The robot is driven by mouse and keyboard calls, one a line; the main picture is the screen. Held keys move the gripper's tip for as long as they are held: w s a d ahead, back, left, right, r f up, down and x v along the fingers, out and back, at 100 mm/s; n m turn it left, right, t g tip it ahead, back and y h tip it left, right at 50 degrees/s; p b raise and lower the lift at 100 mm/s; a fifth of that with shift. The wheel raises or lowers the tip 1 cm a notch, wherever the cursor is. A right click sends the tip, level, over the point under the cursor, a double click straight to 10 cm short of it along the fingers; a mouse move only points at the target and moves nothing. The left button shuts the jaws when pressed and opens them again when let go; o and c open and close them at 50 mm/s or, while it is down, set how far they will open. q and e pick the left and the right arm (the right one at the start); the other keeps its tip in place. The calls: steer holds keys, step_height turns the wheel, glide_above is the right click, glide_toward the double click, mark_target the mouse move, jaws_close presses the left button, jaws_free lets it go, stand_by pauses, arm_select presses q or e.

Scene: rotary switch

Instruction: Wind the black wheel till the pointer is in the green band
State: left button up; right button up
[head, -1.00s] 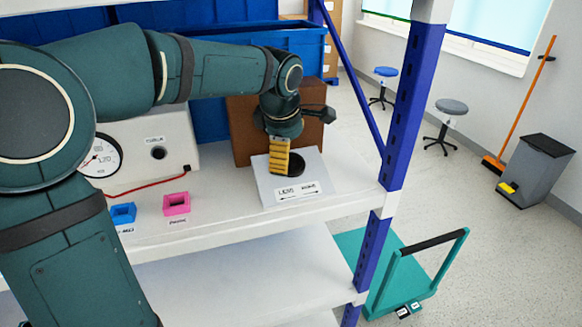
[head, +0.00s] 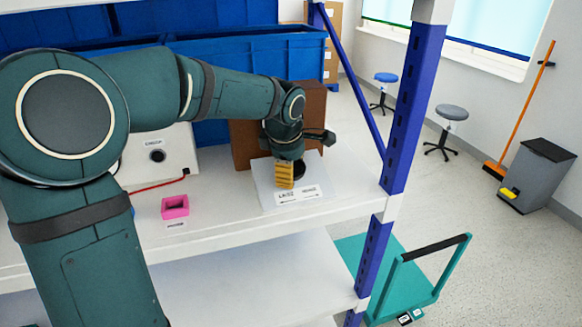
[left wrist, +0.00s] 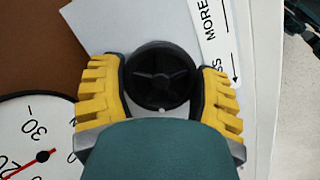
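The black wheel (left wrist: 161,77) is a round spoked knob on a pale sloped panel (head: 268,196). In the left wrist view it lies between the two yellow fingers of my left gripper (left wrist: 162,90), whose dark pads press against its sides. In the head view my left gripper (head: 285,175) comes down on the panel and partly hides the wheel (head: 299,169). A white gauge (left wrist: 45,130) shows partly at the lower left of the left wrist view, with a red pointer (left wrist: 30,160) near the printed 20 and 30. No green band shows. My right gripper is out of view.
A white box (head: 172,160) with a red cable and a pink holder (head: 175,207) stand left on the shelf (head: 240,222). A brown block (head: 245,133) stands behind the panel. A blue shelf post (head: 408,110) rises to the right.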

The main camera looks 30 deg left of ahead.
arm_select(q)
steer(key=shift+r+m+p, duration=0.2)
steer(key=shift+m+p, duration=0.8)
steer(key=shift+m, duration=0.1)
steer(key=m+g+p, duration=0.1)
steer(key=m+p, duration=0.2)
steer(key=m, duration=0.1)
steer(key=shift+w, duration=0.1)
steer(key=m+g+p, duration=0.1)
steer(key=m+p, duration=0.2)
steer(key=m, duration=0.3)
steer(key=shift+m+y, duration=0.3)
steer(key=shift+y, duration=0.1)
steer(key=m+y+p, duration=0.1)
steer(key=m+p, duration=0.1)
steer(key=m, duration=0.3)
steer(key=shift+w+d+g, duration=0.1)
steer(key=shift+g, duration=0.3)
steer(key=shift+f+m, duration=0.1)
steer(key=shift+m, duration=0.2)
steer(key=o, duration=1.2)
